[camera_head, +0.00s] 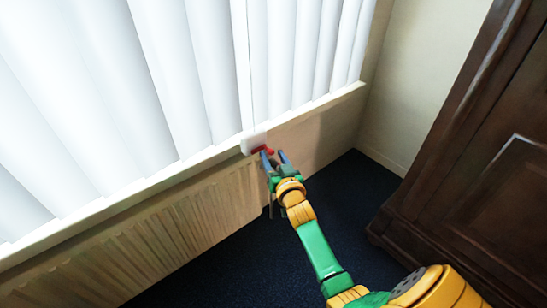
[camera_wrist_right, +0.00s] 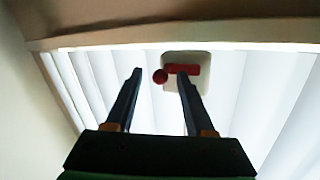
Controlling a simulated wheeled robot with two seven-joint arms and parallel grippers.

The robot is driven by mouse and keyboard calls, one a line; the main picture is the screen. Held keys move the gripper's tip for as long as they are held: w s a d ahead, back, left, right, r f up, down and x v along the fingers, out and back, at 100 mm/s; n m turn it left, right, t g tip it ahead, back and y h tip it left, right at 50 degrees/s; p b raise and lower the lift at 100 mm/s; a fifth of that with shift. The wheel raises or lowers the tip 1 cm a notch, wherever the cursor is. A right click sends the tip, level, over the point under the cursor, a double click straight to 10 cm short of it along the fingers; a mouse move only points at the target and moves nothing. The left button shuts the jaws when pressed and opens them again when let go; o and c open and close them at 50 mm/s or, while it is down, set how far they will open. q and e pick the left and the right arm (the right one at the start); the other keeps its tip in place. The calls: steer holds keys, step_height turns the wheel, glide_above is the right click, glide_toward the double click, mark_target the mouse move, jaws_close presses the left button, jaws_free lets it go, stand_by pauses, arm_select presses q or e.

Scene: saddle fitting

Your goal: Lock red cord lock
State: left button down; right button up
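The red cord lock (camera_head: 261,149) sits on a small white plate (camera_head: 252,143) at the lower edge of the white blinds. In the right wrist view the lock shows as a red bar (camera_wrist_right: 186,69) with a round red knob (camera_wrist_right: 160,76) at one end, on the pale plate (camera_wrist_right: 202,59). My right gripper (camera_head: 273,155) is open beside the lock, its two dark fingers apart. In the right wrist view the knob appears between the fingertips (camera_wrist_right: 158,75), and one fingertip overlaps the bar. I cannot tell whether they touch. My left gripper is not in view.
White vertical blinds (camera_head: 180,70) fill the window above the sill (camera_head: 120,201). A ribbed radiator (camera_head: 150,245) runs below it. A dark wooden cabinet (camera_head: 480,200) stands at the right. Dark blue carpet (camera_head: 350,190) is clear between them.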

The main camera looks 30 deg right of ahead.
arm_select(q)
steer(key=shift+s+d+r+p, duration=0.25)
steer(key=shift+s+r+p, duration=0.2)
steer(key=shift+p, duration=0.05)
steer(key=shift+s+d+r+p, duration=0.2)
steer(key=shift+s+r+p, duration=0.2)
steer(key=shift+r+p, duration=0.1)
arm_select(e)
steer(key=v, duration=0.7)
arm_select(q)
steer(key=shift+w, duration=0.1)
